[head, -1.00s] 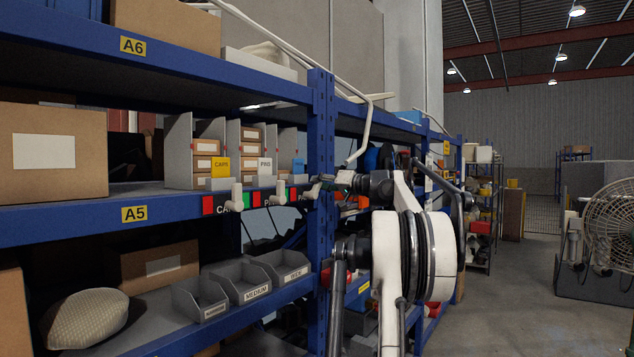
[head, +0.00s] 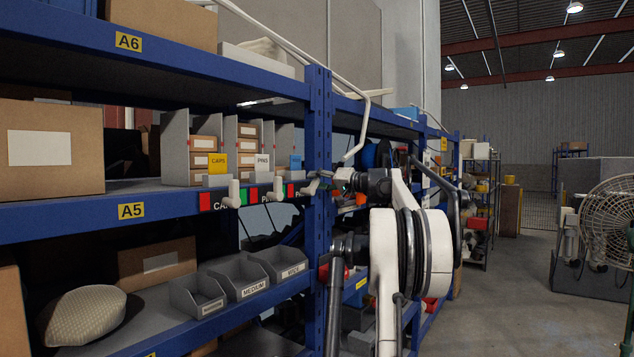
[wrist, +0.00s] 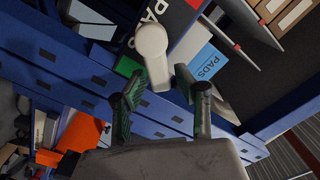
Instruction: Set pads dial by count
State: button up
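The pads dial is a white knob with a long handle (wrist: 150,42) in the wrist view, beside a dark label strip reading PADS. A green mark (wrist: 127,67) lies on its left and a red mark (wrist: 194,3) above right. My gripper (wrist: 156,80) is open, with one green-padded finger on each side of the handle. Whether either finger touches it I cannot tell. In the head view my gripper (head: 326,182) is at the shelf edge by the blue post, and the dial there is partly hidden. A blue PADS card (wrist: 207,62) stands behind the dial.
Two more white dials, the caps dial (head: 234,193) and the pins dial (head: 279,188), stick out from the shelf edge to the left. The blue rack post (head: 318,130) stands close to my gripper. Grey bins (head: 245,283) sit on the shelf below. The aisle at right is open.

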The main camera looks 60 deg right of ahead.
jog(key=shift+o, duration=0.3)
jog(key=shift+s, duration=0.1)
jog(key=s, duration=1.1)
jog(key=shift+s+a, duration=0.15)
jog(key=shift+s, duration=0.25)
